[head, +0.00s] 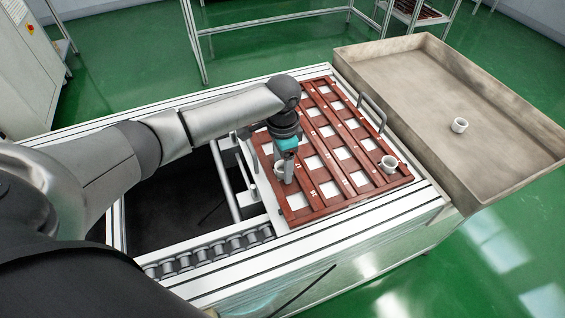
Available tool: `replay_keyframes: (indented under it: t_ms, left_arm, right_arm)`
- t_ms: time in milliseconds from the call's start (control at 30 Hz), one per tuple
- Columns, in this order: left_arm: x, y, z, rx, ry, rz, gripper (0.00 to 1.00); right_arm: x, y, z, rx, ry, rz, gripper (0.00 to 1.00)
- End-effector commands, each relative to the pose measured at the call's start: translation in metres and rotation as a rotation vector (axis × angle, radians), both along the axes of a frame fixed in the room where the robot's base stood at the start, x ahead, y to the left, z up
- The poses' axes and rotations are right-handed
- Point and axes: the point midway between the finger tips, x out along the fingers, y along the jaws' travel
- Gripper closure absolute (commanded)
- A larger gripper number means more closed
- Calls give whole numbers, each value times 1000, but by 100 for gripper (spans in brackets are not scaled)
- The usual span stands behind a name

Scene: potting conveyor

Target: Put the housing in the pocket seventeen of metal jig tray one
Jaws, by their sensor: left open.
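The metal jig tray (325,208) is a reddish-brown frame with rows of white pockets, lying on the conveyor. My left gripper (285,177) points down over its left part, with its jaws open. A small white cup-like housing (279,168) is at the fingertips, partly hidden by them; I cannot tell whether they touch it or exactly how it sits in its pocket. A second white housing (388,164) stands at the tray's right side. A third (459,126) stands in the large grey bin. The pocket numbers are too small to read. My right gripper is not in view.
The shallow grey bin (400,62) stands right of the conveyor, mostly empty. A metal handle (371,112) rises at the tray's far right edge. Conveyor rollers (205,247) and an open dark gap (165,195) lie left of the tray.

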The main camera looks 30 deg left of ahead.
Motion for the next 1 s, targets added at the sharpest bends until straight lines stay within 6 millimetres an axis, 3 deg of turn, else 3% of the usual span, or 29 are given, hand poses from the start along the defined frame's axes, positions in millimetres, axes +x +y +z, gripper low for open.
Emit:
replay_keyframes:
  t_ms: [167, 633, 800, 1000]
  left_arm:
    - [1, 0, 11, 0, -1, 1, 28]
    - [1, 0, 105, -1, -2, -1, 28]
    - [0, 0, 121, -1, -1, 1, 28]
    - [0, 0, 124, -1, 1, 1, 28]
  right_arm:
    - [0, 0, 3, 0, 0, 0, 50]
    - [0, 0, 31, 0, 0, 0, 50]
    - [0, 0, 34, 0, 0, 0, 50]
    - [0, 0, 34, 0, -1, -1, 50]
